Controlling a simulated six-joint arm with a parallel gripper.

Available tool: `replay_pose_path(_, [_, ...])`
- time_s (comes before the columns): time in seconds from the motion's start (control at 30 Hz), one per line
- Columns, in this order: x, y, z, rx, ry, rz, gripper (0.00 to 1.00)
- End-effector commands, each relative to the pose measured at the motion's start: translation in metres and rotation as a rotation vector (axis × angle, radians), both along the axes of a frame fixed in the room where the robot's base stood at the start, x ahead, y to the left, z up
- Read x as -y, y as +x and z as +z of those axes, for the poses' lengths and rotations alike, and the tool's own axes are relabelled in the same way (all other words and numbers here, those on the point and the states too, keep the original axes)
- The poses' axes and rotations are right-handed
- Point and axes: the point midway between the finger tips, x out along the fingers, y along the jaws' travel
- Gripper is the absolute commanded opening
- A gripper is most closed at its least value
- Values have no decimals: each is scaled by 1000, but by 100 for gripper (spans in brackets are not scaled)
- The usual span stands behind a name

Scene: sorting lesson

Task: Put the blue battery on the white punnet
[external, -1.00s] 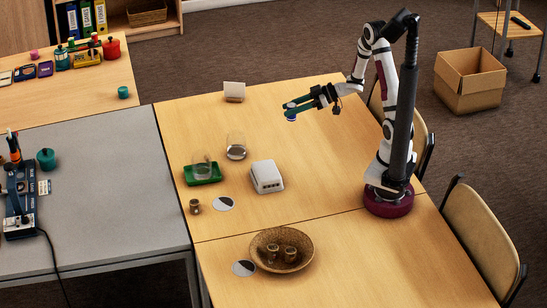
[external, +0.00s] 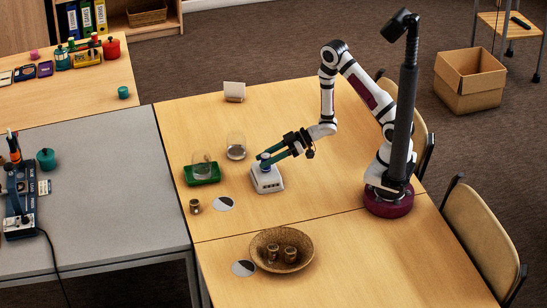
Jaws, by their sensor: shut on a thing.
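The white punnet (external: 268,184) is a small white box shape standing near the middle of the wooden table. My gripper (external: 265,160) reaches down from the right, and its fingertips are right over the punnet's top. It is shut on the blue battery (external: 265,166), of which only a small bluish bit shows under the fingertips. I cannot tell whether the battery touches the punnet.
A green tray (external: 205,179) with a clear glass stands left of the punnet, and another glass (external: 236,147) stands behind. A small brown cup (external: 194,206) and a grey-and-white disc (external: 223,204) lie front left. A woven bowl (external: 304,256) holds two cups. Table to the right is clear.

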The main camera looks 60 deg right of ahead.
Motion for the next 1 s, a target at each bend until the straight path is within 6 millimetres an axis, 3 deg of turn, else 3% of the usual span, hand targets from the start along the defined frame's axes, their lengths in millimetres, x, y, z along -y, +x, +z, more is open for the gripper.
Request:
replay_pose_path(0.27, [0,0,-2,-1,1,0,0])
replay_pose_path(0.3, [0,0,-2,-1,1,0,46])
replay_pose_path(0.43, [0,0,-2,0,1,0,69])
replay_pose_path(0.77, [1,0,2,2,0,-1,70])
replay_pose_path(1.0, [35,-32,21,1,0,-9,70])
